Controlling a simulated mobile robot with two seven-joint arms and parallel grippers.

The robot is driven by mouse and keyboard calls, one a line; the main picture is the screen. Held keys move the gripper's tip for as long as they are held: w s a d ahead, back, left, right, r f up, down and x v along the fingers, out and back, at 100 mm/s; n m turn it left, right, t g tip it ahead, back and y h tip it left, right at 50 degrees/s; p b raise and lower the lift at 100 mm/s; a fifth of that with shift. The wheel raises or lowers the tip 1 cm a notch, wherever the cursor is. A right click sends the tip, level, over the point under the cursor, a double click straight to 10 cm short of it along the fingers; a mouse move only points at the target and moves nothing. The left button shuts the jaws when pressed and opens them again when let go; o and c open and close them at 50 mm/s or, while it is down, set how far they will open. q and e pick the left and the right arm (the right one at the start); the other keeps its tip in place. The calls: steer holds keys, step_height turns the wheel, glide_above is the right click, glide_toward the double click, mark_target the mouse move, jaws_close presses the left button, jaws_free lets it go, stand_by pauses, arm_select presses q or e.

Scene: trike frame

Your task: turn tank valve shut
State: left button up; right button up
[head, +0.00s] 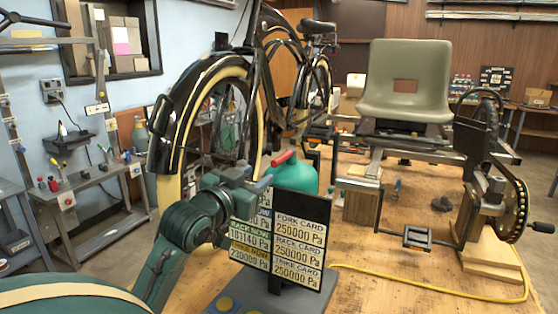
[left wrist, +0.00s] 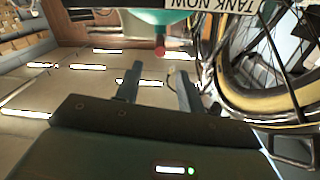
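The tank (head: 295,176) is a green rounded vessel behind the sign board in the head view. Its valve lever (head: 284,158) has a red grip and lies over the top of the tank. My left gripper (head: 262,184) is just left of the tank, close to the lever. In the left wrist view the left gripper (left wrist: 157,74) has its two fingers apart with nothing between them. The red valve end (left wrist: 160,51) shows just beyond the fingertips, below the green tank (left wrist: 152,17). I cannot tell whether anything touches. My right gripper is not in view.
A black bicycle wheel (head: 205,120) is behind. A grey seat (head: 405,85) and a crank stand (head: 490,200) are at right. A yellow cable (head: 440,290) crosses the wooden table.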

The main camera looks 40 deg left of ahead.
mark_target(272, 165)
arm_select(q)
steer(key=p+x, duration=0.2)
steer(key=x, duration=0.8)
jaws_close()
stand_by(0.4)
